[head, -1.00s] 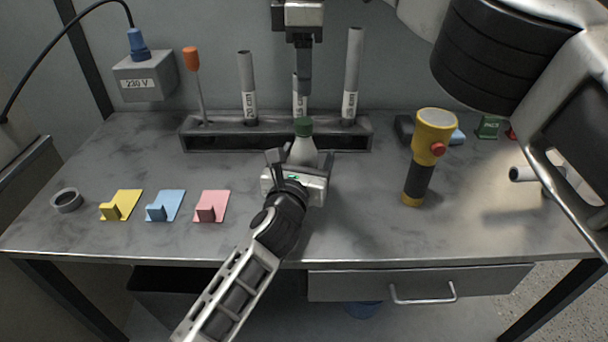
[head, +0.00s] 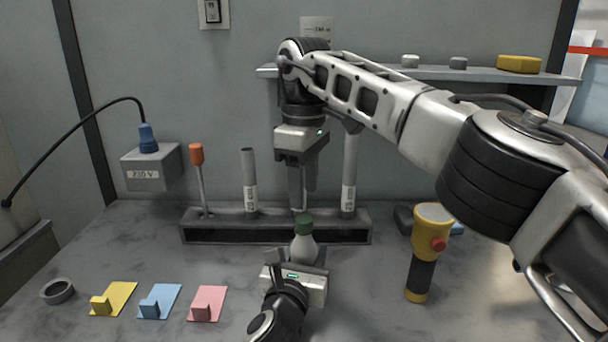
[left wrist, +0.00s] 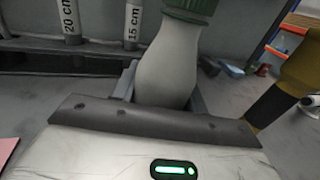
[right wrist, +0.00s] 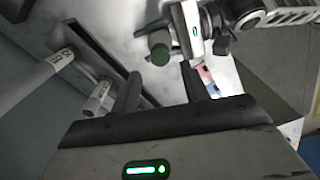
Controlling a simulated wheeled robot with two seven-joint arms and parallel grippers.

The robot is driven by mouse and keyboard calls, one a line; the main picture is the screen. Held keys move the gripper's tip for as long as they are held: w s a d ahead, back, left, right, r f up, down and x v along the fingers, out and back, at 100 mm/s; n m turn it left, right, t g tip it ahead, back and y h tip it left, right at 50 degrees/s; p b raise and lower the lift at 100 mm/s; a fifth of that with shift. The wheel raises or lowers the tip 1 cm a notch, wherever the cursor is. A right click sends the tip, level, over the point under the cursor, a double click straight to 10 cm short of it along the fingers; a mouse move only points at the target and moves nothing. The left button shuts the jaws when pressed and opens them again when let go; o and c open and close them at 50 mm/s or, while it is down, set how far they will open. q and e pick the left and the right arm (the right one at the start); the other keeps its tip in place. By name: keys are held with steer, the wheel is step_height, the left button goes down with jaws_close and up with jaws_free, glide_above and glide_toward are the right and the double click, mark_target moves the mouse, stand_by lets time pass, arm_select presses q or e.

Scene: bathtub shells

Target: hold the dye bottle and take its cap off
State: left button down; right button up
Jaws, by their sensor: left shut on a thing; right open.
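The dye bottle (head: 303,249) is pale grey-white with a green cap (head: 303,225) on top and stands upright in the head view. My left gripper (head: 294,272) is shut around the bottle's body; the left wrist view shows the bottle (left wrist: 168,65) between its fingers, with the green cap (left wrist: 190,8) at the top edge. My right gripper (head: 303,200) is open and empty, pointing down above the cap. In the right wrist view the green cap (right wrist: 160,54) lies beyond and between the open fingers, apart from them.
Behind the bottle a dark rack (head: 215,232) holds an orange-handled tool (head: 197,155) and grey labelled tubes (head: 250,180). A yellow flashlight (head: 430,235) stands to the right. Yellow, blue and pink pieces (head: 208,303) and a grey ring (head: 57,291) lie left.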

mark_target(304, 219)
step_height(304, 219, down, 6)
steer(key=shift+r, duration=0.1)
jaws_close()
steer(key=n, duration=0.6)
steer(key=shift+r+n, duration=0.1)
steer(key=shift+n, duration=0.3)
steer(key=n, duration=0.7)
steer(key=shift+n, duration=0.3)
steer(key=n, duration=1.2)
steer(key=shift+n, duration=0.3)
arm_select(q)
steer(key=shift+f, duration=0.1)
arm_select(e)
steer(key=n, duration=0.7)
steer(key=shift+a+n, duration=0.1)
steer(key=shift+n, duration=0.2)
steer(key=n, duration=1.2)
steer(key=shift+n, duration=0.3)
steer(key=n, duration=0.7)
steer(key=shift+r, duration=0.1)
steer(key=shift+r, duration=0.15)
